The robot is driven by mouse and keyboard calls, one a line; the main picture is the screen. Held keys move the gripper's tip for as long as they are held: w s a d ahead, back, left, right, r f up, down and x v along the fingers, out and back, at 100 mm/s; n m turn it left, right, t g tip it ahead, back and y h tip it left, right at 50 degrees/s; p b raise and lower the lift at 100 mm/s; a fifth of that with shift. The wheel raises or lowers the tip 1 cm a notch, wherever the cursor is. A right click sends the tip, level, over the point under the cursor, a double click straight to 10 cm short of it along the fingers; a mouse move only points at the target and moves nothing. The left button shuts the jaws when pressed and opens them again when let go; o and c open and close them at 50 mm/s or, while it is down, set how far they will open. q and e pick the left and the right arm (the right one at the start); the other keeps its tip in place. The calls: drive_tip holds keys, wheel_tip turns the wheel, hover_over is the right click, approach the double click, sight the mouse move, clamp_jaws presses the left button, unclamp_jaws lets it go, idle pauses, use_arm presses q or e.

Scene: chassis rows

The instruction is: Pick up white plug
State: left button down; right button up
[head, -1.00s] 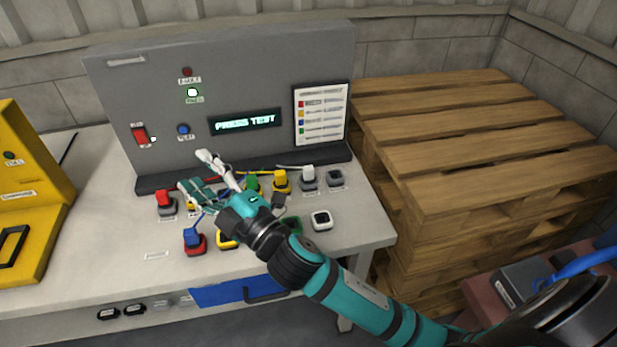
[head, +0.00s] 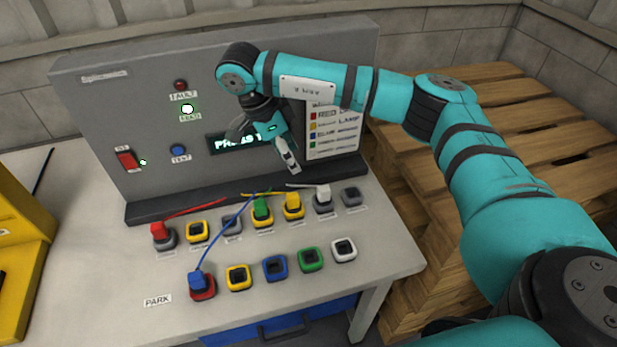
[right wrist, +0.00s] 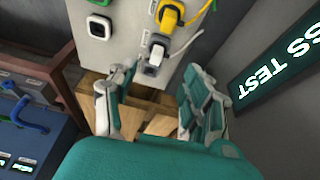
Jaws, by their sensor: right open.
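The white plug (head: 323,192) stands in a grey socket in the back row, with a white cable running from it to the left. In the right wrist view the white plug (right wrist: 157,52) shows beyond the fingers, between their tips. My right gripper (head: 289,168) is above and to the left of the white plug in the head view, fingers pointing down. The right wrist view shows the same gripper (right wrist: 158,85) with its two fingers spread and nothing between them. My left gripper is in no view.
In the back row, a yellow plug (head: 292,205), a green plug (head: 262,208) and a red plug (head: 159,231) have cables. A blue plug (head: 197,280) stands in the front row's red socket. The panel (head: 110,100) rises behind; pallets (head: 520,130) stand right.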

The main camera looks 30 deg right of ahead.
drive_tip(key=d, duration=0.2)
hover_over(323, 188)
drive_tip(key=a, duration=0.3)
wheel_tip(323, 188, down, 8)
drive_tip(key=shift+w+d+f+h, duration=0.2)
drive_tip(key=shift+d+f+h, duration=0.2)
drive_tip(key=shift+d+f, duration=0.25)
drive_tip(key=shift+f, duration=0.3)
drive_tip(key=p+x, duration=0.1)
drive_tip(key=x, duration=0.2)
drive_tip(key=shift+s+d+f, duration=0.15)
drive_tip(key=shift+d+f, duration=0.1)
drive_tip(key=shift+f, duration=0.05)
drive_tip(key=shift+d+f+p, duration=0.15)
drive_tip(key=shift+f+p, duration=0.15)
drive_tip(key=shift+f, duration=0.2)
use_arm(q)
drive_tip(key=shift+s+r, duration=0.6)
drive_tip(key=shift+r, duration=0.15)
use_arm(e)
clamp_jaws()
